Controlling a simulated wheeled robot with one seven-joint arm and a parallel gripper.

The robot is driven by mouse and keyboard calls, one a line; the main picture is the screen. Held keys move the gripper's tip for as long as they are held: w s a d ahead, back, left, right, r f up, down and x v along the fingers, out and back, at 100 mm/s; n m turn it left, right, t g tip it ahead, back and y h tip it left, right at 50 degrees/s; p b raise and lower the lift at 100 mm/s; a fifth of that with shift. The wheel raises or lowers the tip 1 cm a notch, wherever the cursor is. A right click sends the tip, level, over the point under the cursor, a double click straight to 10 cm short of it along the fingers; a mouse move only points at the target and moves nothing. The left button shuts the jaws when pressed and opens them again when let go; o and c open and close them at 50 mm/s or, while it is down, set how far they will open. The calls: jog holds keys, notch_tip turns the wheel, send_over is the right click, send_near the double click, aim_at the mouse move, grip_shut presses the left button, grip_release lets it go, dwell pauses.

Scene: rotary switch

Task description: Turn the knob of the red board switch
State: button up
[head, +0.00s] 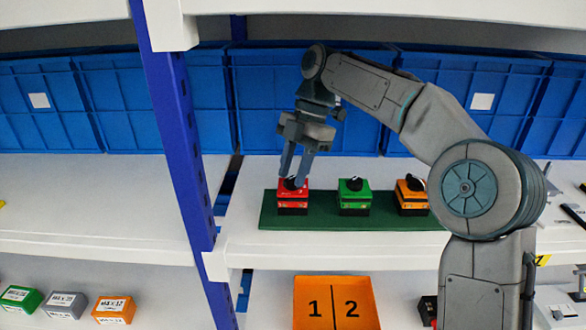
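The red board switch (293,205) stands at the left end of a dark green board, a red box with a black lower part. Its black knob (291,183) is on top, partly hidden by my fingers. My gripper (292,179) points down over this switch, with its two fingers spread to either side of the knob. The fingertips are at knob height. Whether they press on the knob or stand slightly apart from it cannot be told from here. The knob's exact angle is hidden.
A green switch (354,197) and an orange switch (411,197) stand to the right on the same board (325,217). Blue crates (188,105) line the back. A blue shelf post (180,130) rises on the left. An orange 1/2 panel (335,303) is below.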

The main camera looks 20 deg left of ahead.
grip_shut()
jog(key=shift+r+n+p, duration=0.15)
jog(key=shift+n+p, duration=0.15)
jog(key=shift+p, duration=0.25)
jog(key=shift+r+n+p, duration=0.15)
jog(key=shift+n+p, duration=0.35)
jog(key=shift+p, duration=0.4)
jog(key=n+h+p, duration=0.1)
jog(key=n+p, duration=0.1)
jog(key=p, duration=0.1)
jog(key=shift+a+r+g, duration=0.1)
jog(key=shift+g, duration=0.3)
jog(key=n+h+p, duration=0.1)
jog(key=n+p, duration=0.2)
jog(key=p, duration=0.1)
jog(key=shift+h, duration=0.3)
jog(key=shift+f+n+h+p, duration=0.25)
jog(key=shift+n+h+p, duration=0.05)
jog(key=shift+n+p, duration=0.75)
jog(key=shift+f+n, duration=0.1)
jog(key=shift+n, duration=0.15)
